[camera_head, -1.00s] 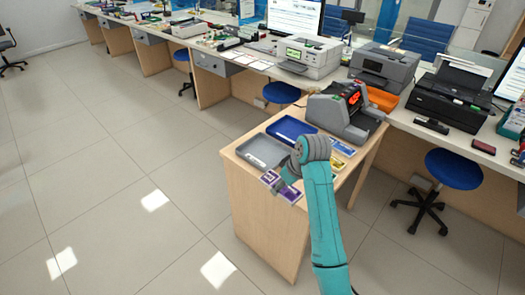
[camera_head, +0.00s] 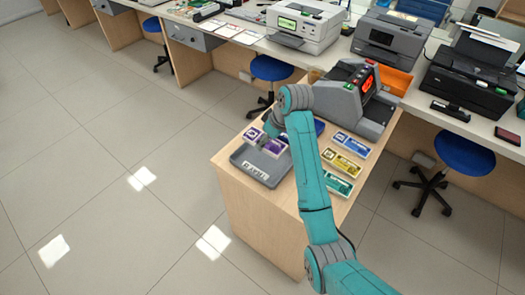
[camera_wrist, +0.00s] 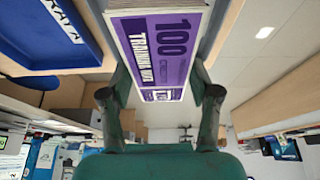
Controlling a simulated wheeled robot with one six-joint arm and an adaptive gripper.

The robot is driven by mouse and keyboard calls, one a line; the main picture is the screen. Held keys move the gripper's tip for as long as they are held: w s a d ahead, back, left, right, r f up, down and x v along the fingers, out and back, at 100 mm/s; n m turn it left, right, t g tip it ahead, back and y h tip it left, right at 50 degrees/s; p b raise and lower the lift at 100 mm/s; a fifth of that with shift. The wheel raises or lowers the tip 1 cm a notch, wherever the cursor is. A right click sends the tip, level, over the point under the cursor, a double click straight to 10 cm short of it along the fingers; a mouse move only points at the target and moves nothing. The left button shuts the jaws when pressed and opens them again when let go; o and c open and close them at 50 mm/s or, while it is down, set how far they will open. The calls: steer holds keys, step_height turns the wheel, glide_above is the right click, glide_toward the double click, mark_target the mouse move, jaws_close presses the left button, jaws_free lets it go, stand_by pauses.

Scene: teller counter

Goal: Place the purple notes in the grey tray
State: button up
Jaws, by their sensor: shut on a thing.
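My gripper (camera_head: 264,140) is shut on a purple bundle of notes (camera_head: 275,147), gripped across its middle so both ends show. The wrist view shows the bundle (camera_wrist: 160,45) between my two fingers, with "100" and "TRAINING NOTE" printed on it. The grey tray (camera_head: 250,176) lies on the wooden side counter near its left corner. The bundle appears raised and overlaps the tray's far part in the head view. Its exact height over the tray is hard to tell. The tray's inside looks empty where visible.
The blue tray (camera_head: 319,128) is mostly hidden behind my arm; it also shows in the wrist view (camera_wrist: 60,35). Blue (camera_head: 353,142), yellow (camera_head: 341,163) and green notes (camera_head: 338,186) lie right of my arm. A grey counting machine (camera_head: 350,105) stands behind.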

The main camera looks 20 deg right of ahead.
mark_target(263, 160)
steer(key=shift+f, duration=4.3)
steer(key=o, duration=1.3)
steer(key=shift+f, duration=0.1)
steer(key=v, duration=1.2)
steer(key=shift+r, duration=0.2)
